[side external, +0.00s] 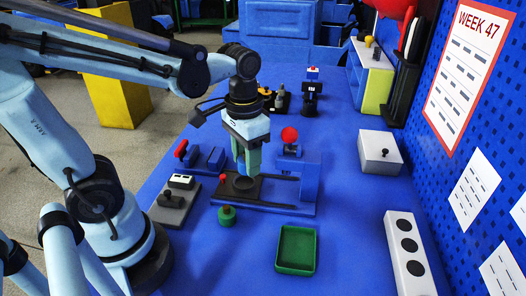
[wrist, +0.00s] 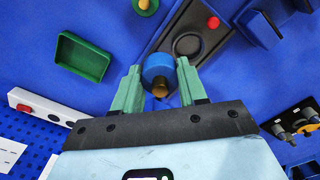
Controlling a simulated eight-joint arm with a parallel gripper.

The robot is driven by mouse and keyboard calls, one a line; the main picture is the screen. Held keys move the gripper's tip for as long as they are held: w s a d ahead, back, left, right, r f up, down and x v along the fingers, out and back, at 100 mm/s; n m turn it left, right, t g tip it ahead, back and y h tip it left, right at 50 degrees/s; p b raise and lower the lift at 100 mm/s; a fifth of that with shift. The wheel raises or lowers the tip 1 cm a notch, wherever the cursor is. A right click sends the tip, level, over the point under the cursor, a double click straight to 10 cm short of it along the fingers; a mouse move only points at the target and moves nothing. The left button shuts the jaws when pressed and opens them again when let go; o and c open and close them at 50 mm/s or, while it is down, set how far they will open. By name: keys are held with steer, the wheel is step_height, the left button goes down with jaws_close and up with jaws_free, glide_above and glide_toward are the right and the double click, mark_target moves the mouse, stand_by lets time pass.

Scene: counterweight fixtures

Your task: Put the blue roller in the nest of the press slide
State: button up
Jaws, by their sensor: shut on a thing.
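The blue roller (wrist: 157,66), with a brass-coloured end, is between the two green fingers of my gripper (wrist: 160,90) in the wrist view. My gripper is shut on it. The press slide (wrist: 208,38) is a dark plate with a round ring nest (wrist: 187,44) and a red knob (wrist: 213,22). The nest looks empty and lies just beyond the roller in the wrist view. In the side view my gripper (side external: 247,172) points down above the slide, close to the nest (side external: 243,183). The fingers largely hide the roller there, and its exact height is unclear.
The blue press block (side external: 311,178) stands right of the slide, with a red ball (side external: 289,134) behind. A green knobbed piece (side external: 226,214) and a green tray (side external: 296,250) lie in front. A grey switch block (side external: 173,204) is at left.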

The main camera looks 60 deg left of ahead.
steer(key=a+f, duration=0.1)
steer(key=w+a+f, duration=0.1)
steer(key=a, duration=0.1)
steer(key=a+f, duration=0.1)
steer(key=shift+w+a, duration=0.4)
steer(key=shift+f, duration=2.65)
steer(key=o, duration=1.1)
step_height(320, 180, up, 13)
steer(key=d+t, duration=0.1)
steer(key=d+f+t, duration=0.1)
steer(key=t, duration=0.1)
steer(key=d+t, duration=0.1)
steer(key=t, duration=0.1)
steer(key=shift+s+d+f, duration=0.1)
steer(key=shift+d+f, duration=0.3)
steer(key=shift+d+f+t, duration=0.2)
steer(key=shift+d+t, duration=0.4)
steer(key=shift+t, duration=0.5)
